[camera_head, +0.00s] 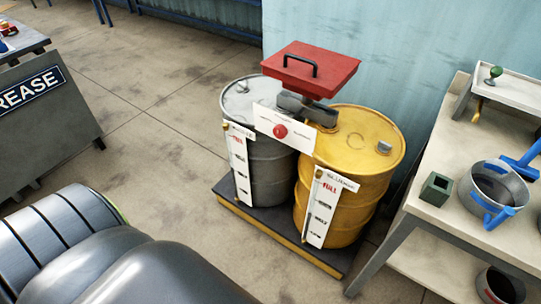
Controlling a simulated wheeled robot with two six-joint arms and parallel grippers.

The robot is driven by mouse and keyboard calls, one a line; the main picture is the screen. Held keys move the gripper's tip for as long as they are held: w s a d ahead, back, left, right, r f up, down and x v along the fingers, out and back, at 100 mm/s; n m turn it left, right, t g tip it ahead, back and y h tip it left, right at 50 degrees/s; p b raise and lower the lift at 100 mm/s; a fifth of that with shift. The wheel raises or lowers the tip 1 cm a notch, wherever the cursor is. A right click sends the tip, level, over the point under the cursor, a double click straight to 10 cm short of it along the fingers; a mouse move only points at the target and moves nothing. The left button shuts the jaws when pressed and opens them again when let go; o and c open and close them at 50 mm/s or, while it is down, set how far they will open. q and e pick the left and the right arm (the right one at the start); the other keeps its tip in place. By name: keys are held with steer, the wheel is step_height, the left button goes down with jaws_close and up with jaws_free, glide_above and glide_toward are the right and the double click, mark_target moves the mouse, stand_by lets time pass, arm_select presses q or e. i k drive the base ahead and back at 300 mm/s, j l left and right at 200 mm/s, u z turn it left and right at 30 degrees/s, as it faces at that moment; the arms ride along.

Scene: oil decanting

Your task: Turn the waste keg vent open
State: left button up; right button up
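Two kegs stand side by side on a low pallet (275,238): a grey keg (268,168) on the left and a yellow keg (342,213) on the right. Each has a white level strip on its front; the headings are too small to read surely, so I cannot tell which is the waste keg. A small fitting (243,87) sits on the grey keg's lid. A grey cap (384,147) sits on the yellow keg's lid. I cannot tell which fitting is a vent or its setting. Neither gripper is in view.
A red lidded box (311,67) with a black handle sits above the kegs, over a white sign (284,130) with a red round mark. A bench (437,212) with a pot (497,188) stands right. A grease-marked cabinet (45,125) stands left. Floor between is clear.

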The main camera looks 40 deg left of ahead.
mark_target(241, 86)
steer(key=u, duration=1.35)
steer(key=i+j+z, duration=0.1)
steer(key=i, duration=0.4)
steer(key=i+j+z, duration=0.15)
steer(key=i, duration=0.3)
steer(key=i+j+z, duration=0.1)
steer(key=i+j, duration=0.15)
steer(key=i, duration=0.25)
